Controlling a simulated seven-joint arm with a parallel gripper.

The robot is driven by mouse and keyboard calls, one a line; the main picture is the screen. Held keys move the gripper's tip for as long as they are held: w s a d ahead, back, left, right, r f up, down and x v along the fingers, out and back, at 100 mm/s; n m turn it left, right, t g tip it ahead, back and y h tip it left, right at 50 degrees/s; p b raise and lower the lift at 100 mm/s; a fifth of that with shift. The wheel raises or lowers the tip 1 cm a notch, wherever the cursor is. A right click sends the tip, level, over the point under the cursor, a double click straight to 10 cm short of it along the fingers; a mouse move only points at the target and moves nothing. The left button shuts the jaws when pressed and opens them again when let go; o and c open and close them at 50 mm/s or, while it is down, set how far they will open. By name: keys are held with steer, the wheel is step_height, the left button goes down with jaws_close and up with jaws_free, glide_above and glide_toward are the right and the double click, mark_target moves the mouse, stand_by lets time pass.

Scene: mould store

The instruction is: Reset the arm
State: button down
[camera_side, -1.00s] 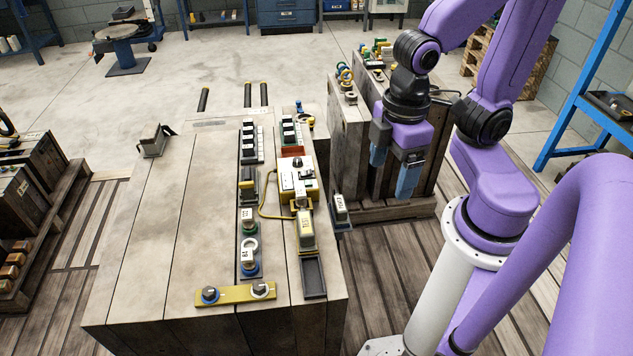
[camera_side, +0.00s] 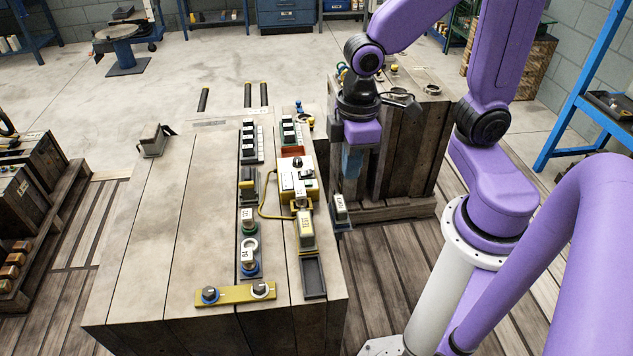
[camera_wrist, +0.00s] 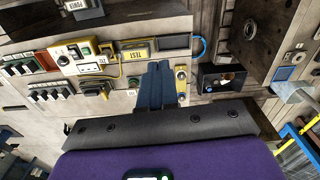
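My gripper (camera_side: 350,165) hangs fingers-down in the side view, right of the wooden bench (camera_side: 150,245) and in front of the wooden cabinet behind. In the wrist view its two blue fingers (camera_wrist: 155,85) lie side by side, shut, with nothing seen between them. Part of the fingers is hard to make out in the side view. The yellow control box (camera_side: 295,180) sits on the bench, left of my gripper; it also shows in the wrist view (camera_wrist: 72,58). A yellow TEST block (camera_side: 306,230) stands in front of the box.
A yellow plate with two knobs (camera_side: 235,295) lies at the bench's front. An empty dark tray (camera_side: 313,277) is right of it. A small labelled block (camera_side: 340,207) stands off the bench's right edge. A wooden cabinet (camera_side: 410,150) stands behind my gripper. Much of the bench's left is bare.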

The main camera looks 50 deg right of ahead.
steer(key=w+d+f+m, duration=0.3)
steer(key=w+f, duration=0.3)
steer(key=w, duration=0.6)
steer(key=m, duration=0.4)
glide_toward(308, 182)
steer(key=shift+w+a+f, duration=0.1)
steer(key=shift+f, duration=2.65)
steer(key=shift+f, duration=0.85)
steer(key=shift+r, duration=3.5)
